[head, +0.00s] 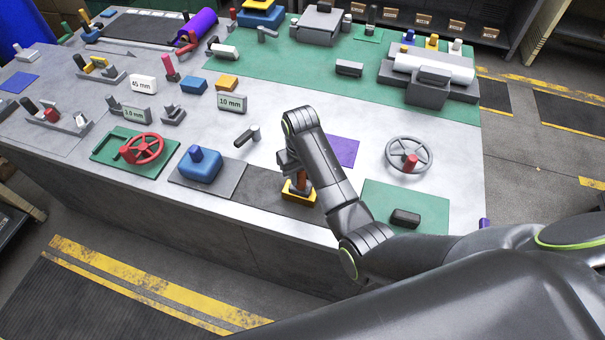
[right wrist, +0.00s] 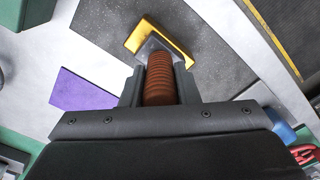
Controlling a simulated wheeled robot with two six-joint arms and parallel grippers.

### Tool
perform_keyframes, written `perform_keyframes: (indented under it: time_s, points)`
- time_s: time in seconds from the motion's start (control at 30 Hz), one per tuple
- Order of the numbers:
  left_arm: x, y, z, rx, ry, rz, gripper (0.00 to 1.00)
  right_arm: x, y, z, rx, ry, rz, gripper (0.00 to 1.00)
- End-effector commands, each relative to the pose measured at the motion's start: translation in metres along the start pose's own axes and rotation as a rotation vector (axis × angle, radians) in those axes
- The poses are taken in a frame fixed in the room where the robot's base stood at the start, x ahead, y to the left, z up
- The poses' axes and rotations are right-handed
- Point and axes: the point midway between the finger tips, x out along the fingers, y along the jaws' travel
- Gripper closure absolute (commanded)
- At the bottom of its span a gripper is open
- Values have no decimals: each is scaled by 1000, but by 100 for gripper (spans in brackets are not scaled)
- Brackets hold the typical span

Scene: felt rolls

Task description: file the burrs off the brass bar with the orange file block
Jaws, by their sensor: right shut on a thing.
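My right gripper (head: 291,160) points down over the front of the bench. In the right wrist view, the gripper (right wrist: 160,85) is shut on a brown ribbed handle (right wrist: 160,75). Below the handle are a small grey piece and a yellow-orange base (right wrist: 139,37); the base also shows in the head view (head: 293,195), at the dark strip. I cannot tell whether it touches the strip. A separate small orange block (head: 227,83) lies farther back, beside a blue one. A yellow piece (head: 97,63) sits in a grey stand at the back left; I cannot tell whether it is the brass bar.
A blue knobbed block (head: 201,167) on a grey plate stands left of the gripper, with a red handwheel (head: 143,149) beyond. A grey handwheel (head: 409,155) and a green mat (head: 432,210) are to the right. A purple sheet (head: 342,150) lies behind my arm.

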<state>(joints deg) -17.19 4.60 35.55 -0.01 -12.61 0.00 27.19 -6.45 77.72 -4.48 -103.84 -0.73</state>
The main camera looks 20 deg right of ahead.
Motion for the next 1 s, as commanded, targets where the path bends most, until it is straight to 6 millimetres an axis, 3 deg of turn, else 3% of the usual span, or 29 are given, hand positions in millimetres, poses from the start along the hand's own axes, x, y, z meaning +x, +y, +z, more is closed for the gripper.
perform_keyframes:
  time_s: [0.5, 1.0]
  points:
    - [1, 0, 0, 0, 0, 0, 64, -2, -24, -23, -2, 2, -3, 95]
    - [0, 0, 0, 0, 0, 0, 64, -2, -21, -21, 0, 2, -1, 95]
